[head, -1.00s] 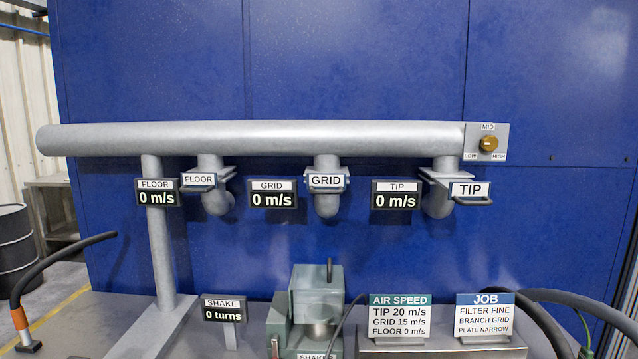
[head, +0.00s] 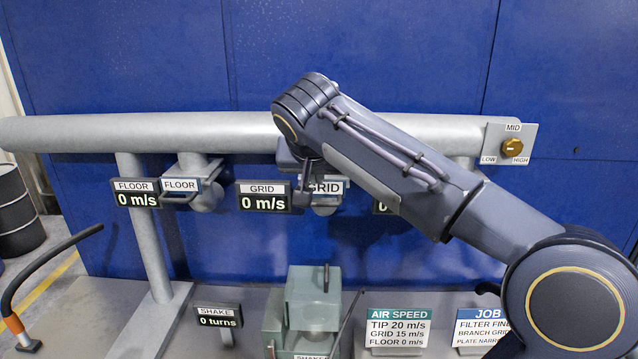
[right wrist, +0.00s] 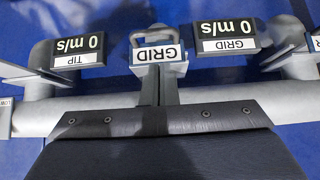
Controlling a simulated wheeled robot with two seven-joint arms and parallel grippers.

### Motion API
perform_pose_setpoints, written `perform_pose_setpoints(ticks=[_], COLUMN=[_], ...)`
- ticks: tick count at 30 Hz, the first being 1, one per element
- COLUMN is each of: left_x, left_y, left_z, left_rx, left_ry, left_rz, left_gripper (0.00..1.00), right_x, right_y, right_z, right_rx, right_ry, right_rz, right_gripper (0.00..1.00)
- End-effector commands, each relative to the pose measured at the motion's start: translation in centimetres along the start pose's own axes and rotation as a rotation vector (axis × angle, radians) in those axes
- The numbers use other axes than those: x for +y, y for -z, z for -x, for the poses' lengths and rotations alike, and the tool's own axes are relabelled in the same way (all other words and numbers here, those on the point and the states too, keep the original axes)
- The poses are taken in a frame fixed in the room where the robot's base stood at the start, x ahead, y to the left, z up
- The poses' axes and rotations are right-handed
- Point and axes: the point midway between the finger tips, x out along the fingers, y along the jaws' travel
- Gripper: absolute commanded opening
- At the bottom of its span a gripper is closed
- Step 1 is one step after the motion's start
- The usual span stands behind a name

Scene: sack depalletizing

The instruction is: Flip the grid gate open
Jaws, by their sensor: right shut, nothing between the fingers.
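The grid gate (head: 330,187) sits on the middle branch of the grey pipe, with a white GRID label and a small handle; my right arm hides part of it. In the right wrist view the gate (right wrist: 157,56) appears upside down, its handle loop beyond the label. The grid display (head: 264,197) beside it reads 0 m/s. My right gripper (head: 303,194) is shut and empty, just left of the GRID label and close to the gate; I cannot tell whether it touches. My left gripper is not in view.
The floor gate (head: 181,186) and its 0 m/s display (head: 136,193) are to the left. The main pipe (head: 180,130) runs across above. My right arm covers the tip gate in the head view. A green shaker box (head: 314,296) and an air speed sign (head: 398,328) stand below.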

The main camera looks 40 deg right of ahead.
Motion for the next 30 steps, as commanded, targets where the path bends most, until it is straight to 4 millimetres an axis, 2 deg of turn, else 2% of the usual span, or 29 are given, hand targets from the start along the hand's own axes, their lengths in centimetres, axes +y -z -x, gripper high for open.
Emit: perform_pose_setpoints(ticks=[5,8,21,25,30], left_x=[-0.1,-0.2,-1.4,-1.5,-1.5], left_y=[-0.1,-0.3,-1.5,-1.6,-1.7], left_z=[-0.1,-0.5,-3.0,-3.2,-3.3], left_rx=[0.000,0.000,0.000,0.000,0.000], left_ry=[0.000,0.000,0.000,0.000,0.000], left_rz=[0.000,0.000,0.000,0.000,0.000], left_gripper=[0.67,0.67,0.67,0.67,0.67], right_x=[0.0,0.0,0.0,0.0,0.0], right_y=[-0.1,-0.2,-0.3,-0.2,-0.1], right_z=[-0.2,-1.1,-8.5,-9.6,-10.1], right_rx=[-0.001,-0.002,-0.003,-0.002,-0.001], right_ry=[0.001,0.001,0.001,0.002,0.002], right_rz=[0.001,0.001,0.002,0.002,0.002], right_gripper=[0.00,0.00,0.00,0.00,0.00])
